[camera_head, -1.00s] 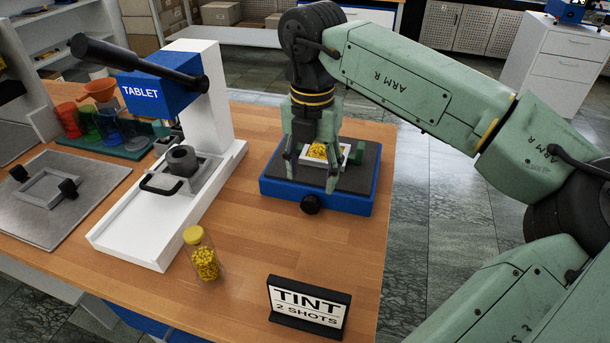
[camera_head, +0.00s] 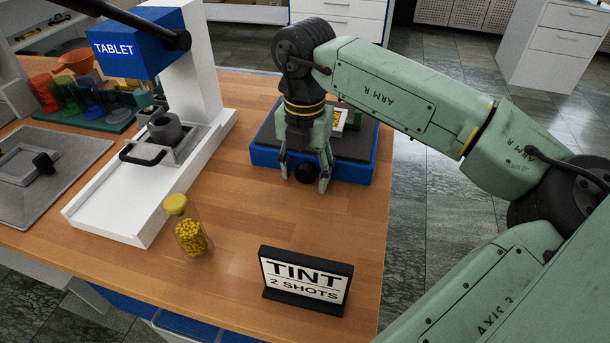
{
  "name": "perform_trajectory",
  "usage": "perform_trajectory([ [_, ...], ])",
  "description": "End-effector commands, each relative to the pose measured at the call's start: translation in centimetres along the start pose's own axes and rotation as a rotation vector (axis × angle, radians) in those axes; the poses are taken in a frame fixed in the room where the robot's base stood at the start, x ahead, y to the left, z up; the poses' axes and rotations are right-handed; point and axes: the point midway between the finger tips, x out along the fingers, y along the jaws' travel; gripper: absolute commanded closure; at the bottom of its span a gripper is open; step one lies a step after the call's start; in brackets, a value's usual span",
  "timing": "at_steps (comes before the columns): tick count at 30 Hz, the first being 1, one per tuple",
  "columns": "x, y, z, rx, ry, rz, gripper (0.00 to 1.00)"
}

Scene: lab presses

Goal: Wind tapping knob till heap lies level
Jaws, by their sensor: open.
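The tapping unit is a blue base (camera_head: 350,172) with a dark grey top pad, at the back right of the wooden table. Its black round knob (camera_head: 306,173) sits on the front face. A white tray (camera_head: 341,117) on the pad is mostly hidden behind my gripper; only a little of the yellow heap (camera_head: 337,121) in it shows, so I cannot tell whether it is level. My gripper (camera_head: 305,183) points down at the front of the base, its two fingers apart on either side of the knob. I cannot tell whether the fingers touch it.
A white press with a blue TABLET head (camera_head: 135,47) stands at left. A yellow-capped jar of yellow pellets (camera_head: 190,228) and a TINT sign (camera_head: 305,281) stand in front. Bare wood lies between the jar and the blue base.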

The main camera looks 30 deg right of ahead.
Motion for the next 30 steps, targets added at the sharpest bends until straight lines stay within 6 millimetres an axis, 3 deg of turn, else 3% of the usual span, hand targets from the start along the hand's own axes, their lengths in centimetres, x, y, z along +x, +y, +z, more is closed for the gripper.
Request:
perform_trajectory([
  [8, 0.10, -0.01, 0.00, 0.000, 0.000, 0.000, 0.47],
  [30, 0.11, -0.06, 0.00, 0.001, 0.000, -0.002, 0.94],
])
